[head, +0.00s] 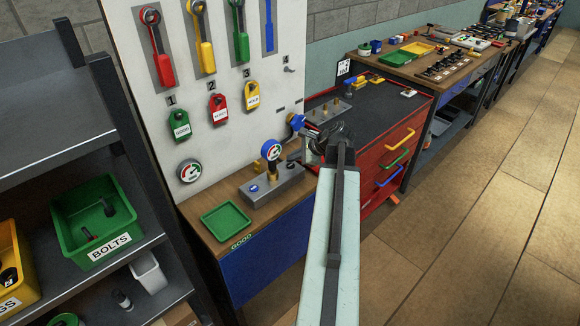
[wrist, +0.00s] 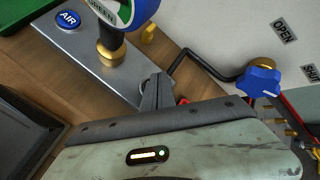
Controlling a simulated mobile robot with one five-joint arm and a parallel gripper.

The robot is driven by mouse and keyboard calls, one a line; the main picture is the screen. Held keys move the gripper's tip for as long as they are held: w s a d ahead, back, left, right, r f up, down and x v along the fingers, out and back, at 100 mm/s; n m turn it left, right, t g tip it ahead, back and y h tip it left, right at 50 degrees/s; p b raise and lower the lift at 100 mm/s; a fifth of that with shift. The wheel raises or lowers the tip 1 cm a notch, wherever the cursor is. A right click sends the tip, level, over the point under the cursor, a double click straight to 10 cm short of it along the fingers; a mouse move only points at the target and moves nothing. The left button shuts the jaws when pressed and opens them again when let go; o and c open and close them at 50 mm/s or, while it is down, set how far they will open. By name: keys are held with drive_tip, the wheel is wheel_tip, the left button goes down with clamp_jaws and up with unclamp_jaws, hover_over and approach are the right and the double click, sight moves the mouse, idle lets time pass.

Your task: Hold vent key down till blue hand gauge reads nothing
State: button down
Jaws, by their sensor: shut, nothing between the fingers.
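A blue-rimmed round gauge (head: 271,150) stands on a brass fitting on a grey metal block (head: 262,195) on the bench. Its dial is too small to read, and the wrist view shows the gauge (wrist: 122,12) only in part. A round blue button marked AIR (wrist: 68,19) sits on the block; it also shows in the head view (head: 254,188). I see no key marked as vent. My gripper (wrist: 156,91) is shut and empty beside the block's edge, apart from the AIR button. My arm hides much of the gripper in the head view.
A blue valve knob (wrist: 258,82) sits by OPEN and SHUT labels, with a black bent pipe (wrist: 205,66) leading to it. A green tray (head: 226,221) lies left of the block. A second gauge (head: 190,171) is on the white panel (head: 215,150). A red drawer cabinet (head: 395,150) stands right.

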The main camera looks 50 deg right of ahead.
sight(293, 166)
idle(0.4)
drive_tip(key=shift+f+b, duration=0.4)
drive_tip(key=shift+f+b, duration=0.4)
idle(0.5)
idle(1.5)
drive_tip(key=shift+r+p, duration=0.85)
wheel_tip(293, 166, up, 5)
drive_tip(key=p, duration=0.5)
drive_tip(key=shift+r, duration=0.1)
